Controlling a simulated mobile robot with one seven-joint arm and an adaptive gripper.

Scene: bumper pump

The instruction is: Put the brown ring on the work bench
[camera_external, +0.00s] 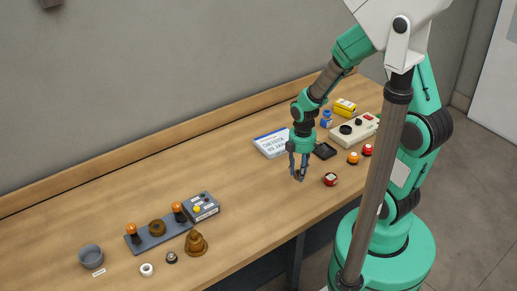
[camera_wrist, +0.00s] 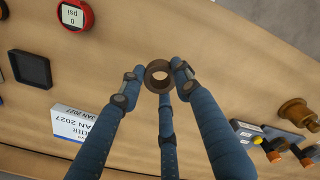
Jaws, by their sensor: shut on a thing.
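My gripper (camera_external: 298,174) is over the work bench (camera_external: 232,158), right of its middle, pointing down. In the wrist view my gripper (camera_wrist: 158,80) has its blue fingers shut on a dark brown ring (camera_wrist: 148,82), held at the fingertips with its hole facing the camera. In the external view the held ring is small and mostly hidden by the fingers. I cannot tell the exact gap between ring and bench top. Another brown ring-like part (camera_external: 157,227) sits on the grey plate (camera_external: 145,244) between two orange-topped posts.
Left of my gripper are a button box (camera_external: 203,207), a brass bell-shaped part (camera_external: 196,244), a grey cup (camera_external: 91,256) and a white ring (camera_external: 147,270). Near my gripper are a red gauge (camera_external: 330,180), a black tray (camera_external: 324,150) and a sign (camera_external: 271,143). The bench middle is clear.

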